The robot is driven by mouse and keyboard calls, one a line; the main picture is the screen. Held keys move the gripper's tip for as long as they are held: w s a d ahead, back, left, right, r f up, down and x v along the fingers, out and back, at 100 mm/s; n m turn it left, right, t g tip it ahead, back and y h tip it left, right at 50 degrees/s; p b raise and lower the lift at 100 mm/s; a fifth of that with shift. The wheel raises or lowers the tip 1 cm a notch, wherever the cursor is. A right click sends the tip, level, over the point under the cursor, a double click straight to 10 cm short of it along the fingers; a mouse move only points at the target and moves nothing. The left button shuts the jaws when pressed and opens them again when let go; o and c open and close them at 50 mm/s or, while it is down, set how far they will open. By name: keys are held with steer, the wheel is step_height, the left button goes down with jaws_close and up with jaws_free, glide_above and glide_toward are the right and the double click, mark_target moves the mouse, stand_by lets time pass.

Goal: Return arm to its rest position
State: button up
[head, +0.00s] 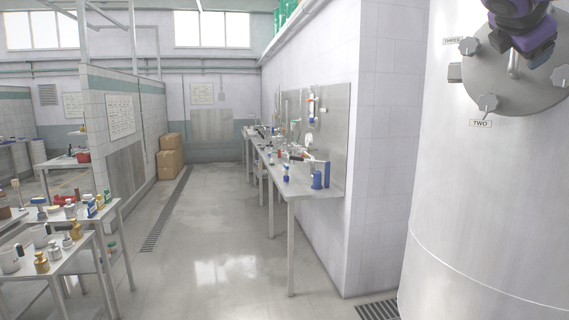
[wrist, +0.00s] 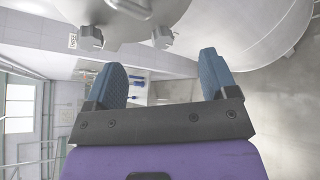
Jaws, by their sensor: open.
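My gripper (wrist: 162,80) is open, its two blue ridged fingers wide apart with nothing between them. In the wrist view it lies below the round metal plate (wrist: 135,22) and its two grey knobs, apart from them in the picture. In the head view, my purple arm (head: 522,28) shows at the top right, in front of the round plate (head: 488,80) on the large white tank (head: 480,210). The fingertips cannot be made out clearly there. Knobs labelled THREE (head: 468,46) and TWO (head: 487,104) sit at the plate's left and lower edge.
A long metal bench (head: 300,190) with bottles and tools runs along the right wall. Metal tables (head: 85,222) with jars and weights stand at the left. Cardboard boxes (head: 170,155) are stacked at the back. The aisle floor (head: 205,235) between is clear.

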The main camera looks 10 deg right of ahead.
steer(key=s+a+f+m+g+y, duration=0.1)
steer(key=s+a+f+m+y, duration=0.3)
steer(key=a+f, duration=0.3)
steer(key=s+a+f+m+g+y, duration=0.1)
steer(key=s+a+f+m+y, duration=0.3)
steer(key=f, duration=0.9)
steer(key=s+a+f+m+g+y, duration=0.1)
steer(key=s+a+f+m+y, duration=0.2)
steer(key=s+a+f+m, duration=0.4)
step_height(320, 180, down, 3)
steer(key=s+a, duration=0.2)
steer(key=shift+s+a+m+y, duration=0.2)
steer(key=shift+a+m+y, duration=0.2)
